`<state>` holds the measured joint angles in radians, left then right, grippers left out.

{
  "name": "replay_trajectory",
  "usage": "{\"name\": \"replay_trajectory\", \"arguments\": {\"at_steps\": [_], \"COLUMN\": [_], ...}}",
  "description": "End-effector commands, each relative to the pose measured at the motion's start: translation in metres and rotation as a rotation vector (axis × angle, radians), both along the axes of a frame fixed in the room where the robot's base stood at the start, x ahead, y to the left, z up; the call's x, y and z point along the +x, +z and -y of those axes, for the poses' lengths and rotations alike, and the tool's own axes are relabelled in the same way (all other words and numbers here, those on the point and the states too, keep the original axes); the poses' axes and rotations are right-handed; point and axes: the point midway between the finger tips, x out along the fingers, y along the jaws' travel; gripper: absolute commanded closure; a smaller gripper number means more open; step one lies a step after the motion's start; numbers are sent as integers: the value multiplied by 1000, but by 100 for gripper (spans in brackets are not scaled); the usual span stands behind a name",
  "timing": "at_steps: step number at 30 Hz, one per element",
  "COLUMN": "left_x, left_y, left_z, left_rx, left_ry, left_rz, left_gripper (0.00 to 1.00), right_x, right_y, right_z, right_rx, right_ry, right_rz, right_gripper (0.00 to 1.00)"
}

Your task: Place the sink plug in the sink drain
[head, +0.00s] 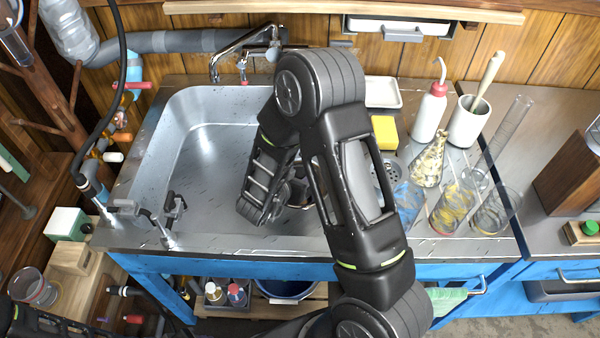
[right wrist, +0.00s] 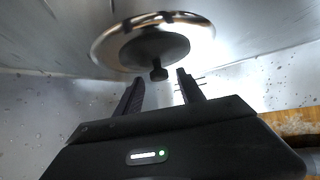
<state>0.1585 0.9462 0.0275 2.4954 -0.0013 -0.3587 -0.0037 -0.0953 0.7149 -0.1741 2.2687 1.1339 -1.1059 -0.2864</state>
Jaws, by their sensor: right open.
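In the right wrist view, a dark round sink plug (right wrist: 150,50) with a small knob lies within the shiny metal ring of the sink drain (right wrist: 108,42). I cannot tell how deep or how level it sits. My right gripper (right wrist: 160,77) is open and empty, its two fingertips spread just short of the knob, one to each side. In the head view my right arm reaches down into the metal sink (head: 195,150) and hides most of the drain area. My left gripper does not show.
A faucet (head: 235,52) stands behind the sink. A yellow sponge (head: 384,132), a wash bottle (head: 430,115), a mortar (head: 466,125) and several glass vessels (head: 455,200) crowd the right side, close to my right arm. The sink's left half is clear.

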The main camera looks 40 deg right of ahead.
Motion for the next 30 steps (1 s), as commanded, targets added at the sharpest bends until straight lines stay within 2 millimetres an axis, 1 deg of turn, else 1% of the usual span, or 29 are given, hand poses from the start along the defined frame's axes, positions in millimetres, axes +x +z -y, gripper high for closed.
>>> {"name": "replay_trajectory", "arguments": {"at_steps": [1,3,7,10,14,30], "left_x": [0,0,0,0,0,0], "left_y": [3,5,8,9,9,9], "left_z": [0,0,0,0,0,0], "left_rx": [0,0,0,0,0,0], "left_ry": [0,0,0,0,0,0], "left_rz": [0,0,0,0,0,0], "left_gripper": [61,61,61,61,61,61], "right_x": [-3,-8,-16,-21,-23,-23], "right_y": [7,14,25,30,32,31], "right_z": [-7,-16,-30,-37,-40,-39], "right_rx": [1,2,2,1,0,0], "right_ry": [3,4,3,2,1,0], "right_rz": [2,2,3,0,0,0], "right_gripper": [54,54,54,54,54,54]}}
